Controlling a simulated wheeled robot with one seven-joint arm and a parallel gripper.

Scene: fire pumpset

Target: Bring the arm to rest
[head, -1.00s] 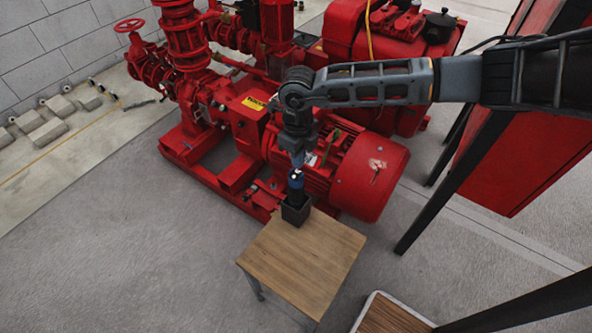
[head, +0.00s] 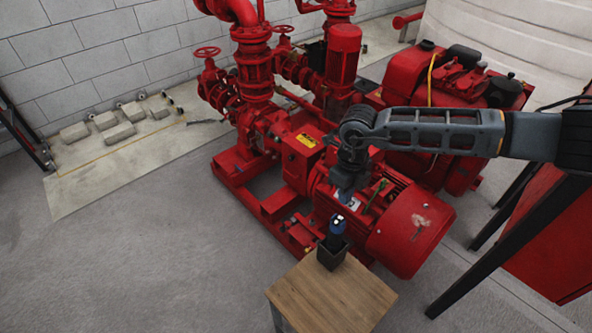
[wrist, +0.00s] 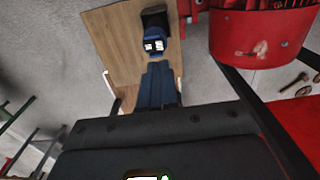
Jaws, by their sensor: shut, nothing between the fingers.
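My gripper (head: 343,198) points down above a small wooden table (head: 322,296), and in the wrist view its fingers (wrist: 158,72) are together with nothing between them. A dark blue tool or device (head: 338,225) with a bright white face stands upright in a black square holder (head: 332,257) on the table. In the wrist view the blue device (wrist: 155,38) is just beyond the fingertips, apart from them. The black holder (wrist: 154,17) is partly covered by the device. My arm extends in from the right.
A large red pumpset stands behind the table, with its red motor (head: 412,232) close to my gripper and arm. Grey blocks (head: 119,134) lie by the wall at the left. A red panel (head: 550,240) on dark legs stands at the right. The floor at the left is clear.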

